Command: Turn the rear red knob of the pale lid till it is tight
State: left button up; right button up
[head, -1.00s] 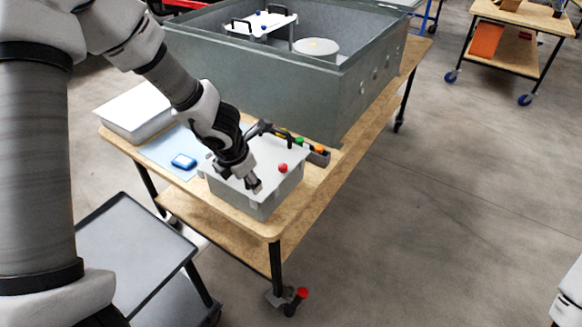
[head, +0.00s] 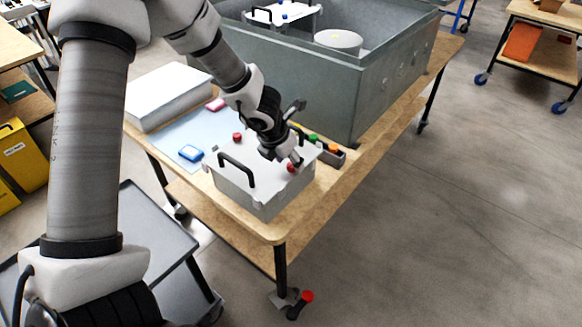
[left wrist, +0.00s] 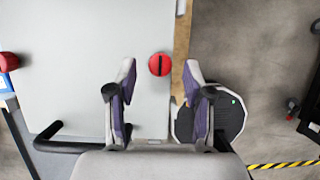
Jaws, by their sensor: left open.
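The pale lid (head: 262,176) sits on a grey box on the wooden table. One red knob (head: 237,137) is at its far left and another red knob (head: 291,168) at its right; I cannot tell for sure which is the rear one. My left gripper (head: 294,164) is low over the right-hand knob and partly hides it. In the left wrist view, a slotted red knob (left wrist: 160,64) shows between the open, apart fingertips (left wrist: 160,74), with a gap on each side. The other knob is at the left edge. My right gripper is out of view.
A black handle (head: 237,171) stands on the lid's near side. A large grey housing (head: 330,95) stands behind. A tray with coloured pieces (head: 330,153) is right of the lid. A blue item (head: 190,152) and a white box (head: 168,95) are at left.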

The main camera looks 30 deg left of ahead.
pick_arm(q)
jog(key=shift+x, duration=0.9)
jog(key=shift+r, duration=0.15)
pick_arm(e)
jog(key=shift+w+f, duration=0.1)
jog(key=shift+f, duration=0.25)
pick_arm(q)
grip_shut()
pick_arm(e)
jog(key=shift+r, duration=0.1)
